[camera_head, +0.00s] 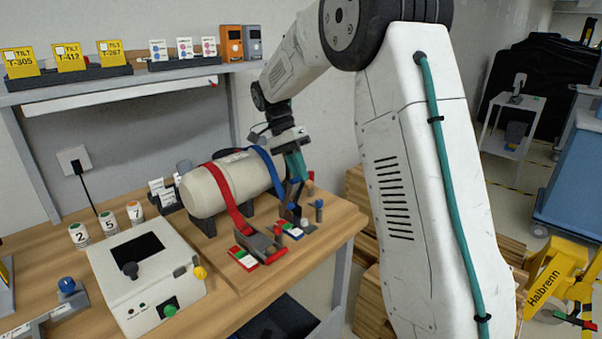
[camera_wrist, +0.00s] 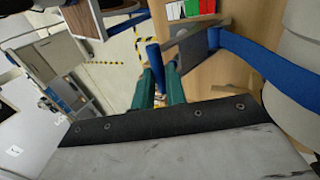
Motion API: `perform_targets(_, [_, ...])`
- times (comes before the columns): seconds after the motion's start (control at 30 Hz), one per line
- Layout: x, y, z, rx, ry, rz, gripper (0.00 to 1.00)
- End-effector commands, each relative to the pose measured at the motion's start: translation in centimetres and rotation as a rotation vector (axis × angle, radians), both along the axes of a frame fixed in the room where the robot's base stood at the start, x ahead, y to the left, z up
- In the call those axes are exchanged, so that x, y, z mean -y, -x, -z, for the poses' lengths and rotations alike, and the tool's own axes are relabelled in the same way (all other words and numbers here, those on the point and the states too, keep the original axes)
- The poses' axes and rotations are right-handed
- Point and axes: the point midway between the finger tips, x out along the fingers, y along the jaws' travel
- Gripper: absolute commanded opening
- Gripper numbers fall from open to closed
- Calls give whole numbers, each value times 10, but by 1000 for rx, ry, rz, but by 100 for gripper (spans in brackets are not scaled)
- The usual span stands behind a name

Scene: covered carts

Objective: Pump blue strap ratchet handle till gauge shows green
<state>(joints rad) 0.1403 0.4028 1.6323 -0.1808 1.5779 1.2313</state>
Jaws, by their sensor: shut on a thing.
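The blue strap (camera_head: 269,165) runs over a beige tank (camera_head: 209,189) and down to its ratchet (camera_head: 291,213) near the table's right edge. In the wrist view the strap (camera_wrist: 265,62) comes in from the right. My gripper (camera_head: 299,178), with teal fingers, is above the ratchet and shut on the blue handle (camera_wrist: 153,54), which shows between the fingertips in the wrist view. The blue strap's gauge (camera_head: 295,232) lies in front of the ratchet. Its coloured fields (camera_wrist: 190,9) show at the wrist view's top edge; I cannot read its indication.
A red strap (camera_head: 228,200) with its own ratchet and gauge (camera_head: 242,258) is left of the blue one. A white control box (camera_head: 146,275) stands at front left. A shelf (camera_head: 120,80) with labels hangs behind. The floor right of the table holds pallets and a yellow cart (camera_head: 556,285).

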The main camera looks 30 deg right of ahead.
Motion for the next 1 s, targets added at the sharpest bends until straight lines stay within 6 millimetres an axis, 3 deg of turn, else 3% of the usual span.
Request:
perform_targets(0.47, [-3, -2, 7, -2, -5, -3, 0])
perform_targets(0.5, [-3, -2, 7, -2, -5, -3, 21])
perform_targets(1.0, [-1, -2, 3, 1, -2, -3, 22])
